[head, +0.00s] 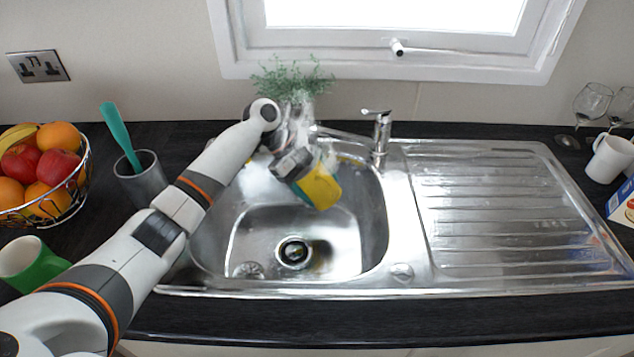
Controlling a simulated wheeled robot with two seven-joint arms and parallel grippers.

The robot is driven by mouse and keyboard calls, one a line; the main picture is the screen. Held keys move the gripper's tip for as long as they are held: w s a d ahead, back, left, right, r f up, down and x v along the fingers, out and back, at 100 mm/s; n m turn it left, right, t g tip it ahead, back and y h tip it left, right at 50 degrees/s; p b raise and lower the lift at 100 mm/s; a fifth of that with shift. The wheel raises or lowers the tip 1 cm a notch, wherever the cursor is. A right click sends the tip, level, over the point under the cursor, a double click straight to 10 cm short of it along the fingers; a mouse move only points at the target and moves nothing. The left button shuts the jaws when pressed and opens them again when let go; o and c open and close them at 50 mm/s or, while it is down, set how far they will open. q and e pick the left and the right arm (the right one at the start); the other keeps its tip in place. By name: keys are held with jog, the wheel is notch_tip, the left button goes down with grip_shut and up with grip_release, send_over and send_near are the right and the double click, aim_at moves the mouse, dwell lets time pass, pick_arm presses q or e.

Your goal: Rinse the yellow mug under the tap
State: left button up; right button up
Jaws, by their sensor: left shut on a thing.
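The yellow mug (321,187) is held tilted over the back of the steel sink basin (240,222). My left gripper (304,172) is shut on it; the fingers are partly hidden by the wrist and the mug. A teal patch shows along the mug's lower left side. The chrome tap (381,135) stands behind the basin, and its spout reaches left toward my gripper. The spout's end is hidden behind my wrist, so I cannot tell whether water runs. My right gripper is out of view.
A ribbed drainboard (510,210) lies clear on the right. A grey cup (142,181) with a teal utensil, a green mug (30,264) and a fruit bowl (75,205) stand left. A plant (290,80) is behind the sink. A white mug (608,158) and glasses (592,100) stand far right.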

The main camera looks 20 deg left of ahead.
aim_at(328, 206)
pick_arm(q)
jog(key=shift+s+d+r+p, duration=0.15)
jog(key=shift+s+p, duration=0.35)
jog(key=shift+p, duration=0.1)
jog(key=shift+s+d+p, duration=0.25)
jog(key=shift+s+p, duration=0.6)
jog(key=shift+s, duration=0.2)
jog(key=shift+s+d+p, duration=0.25)
jog(key=shift+s+p, duration=0.35)
jog(key=shift+s, duration=0.25)
jog(key=shift+s+d+p, duration=0.3)
jog(key=shift+s+p, duration=0.25)
jog(key=shift+s, duration=0.35)
jog(key=shift+s+d+p, duration=0.25)
jog(key=shift+s+p, duration=0.35)
jog(key=shift+s, duration=0.25)
jog(key=shift+s+d+r+p, duration=0.1)
jog(key=shift+s+r+p, duration=0.25)
jog(key=shift+r+p, duration=0.45)
jog(key=shift+s+d+r+p, duration=0.1)
jog(key=shift+s+r+p, duration=0.2)
jog(key=shift+r+p, duration=0.55)
jog(key=shift+s+d+r+p, duration=0.1)
jog(key=shift+s+r+p, duration=0.25)
jog(key=shift+r+p, duration=0.45)
